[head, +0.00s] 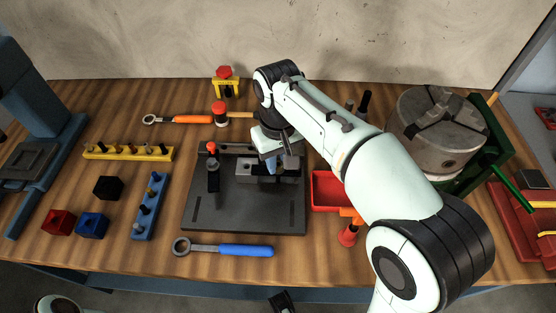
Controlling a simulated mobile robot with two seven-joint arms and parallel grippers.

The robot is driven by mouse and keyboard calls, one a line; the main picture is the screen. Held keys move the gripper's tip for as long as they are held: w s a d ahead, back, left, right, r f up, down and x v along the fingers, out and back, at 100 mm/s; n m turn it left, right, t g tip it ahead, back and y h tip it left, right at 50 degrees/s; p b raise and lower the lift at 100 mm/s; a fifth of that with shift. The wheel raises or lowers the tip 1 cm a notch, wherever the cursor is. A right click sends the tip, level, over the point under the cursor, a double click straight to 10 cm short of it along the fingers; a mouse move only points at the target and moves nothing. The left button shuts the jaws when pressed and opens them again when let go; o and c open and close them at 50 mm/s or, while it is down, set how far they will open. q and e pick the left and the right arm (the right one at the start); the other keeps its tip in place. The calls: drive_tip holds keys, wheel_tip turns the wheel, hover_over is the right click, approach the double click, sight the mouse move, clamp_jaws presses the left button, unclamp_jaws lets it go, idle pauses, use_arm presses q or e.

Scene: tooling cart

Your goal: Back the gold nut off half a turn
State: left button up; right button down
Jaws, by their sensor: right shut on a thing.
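My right gripper (283,163) points down at the right part of the dark fixture plate (235,214), beside the grey metal blocks (247,168). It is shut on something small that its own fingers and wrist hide. I cannot make out the gold nut; the gripper covers that part of the fixture. A red-tipped clamp (212,168) stands on the plate's left side. A small black part at the bottom edge, perhaps my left gripper (283,302), is cut off; its jaws cannot be read.
A blue-handled wrench (245,250) lies in front of the plate, an orange-handled one (193,119) behind it. A red bin (328,192) is to the right. A grey chuck (437,140) stands farther right. Yellow (101,154) and blue (143,223) peg racks are left.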

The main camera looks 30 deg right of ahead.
drive_tip(key=n+b, duration=0.1)
drive_tip(key=n, duration=1.1)
drive_tip(key=shift+n+b, duration=0.3)
idle(0.4)
drive_tip(key=c, duration=1.2)
unclamp_jaws()
wheel_tip(320, 180, up, 14)
drive_tip(key=p, duration=0.5)
drive_tip(key=shift+f+p, duration=0.25)
drive_tip(key=shift+p, duration=0.15)
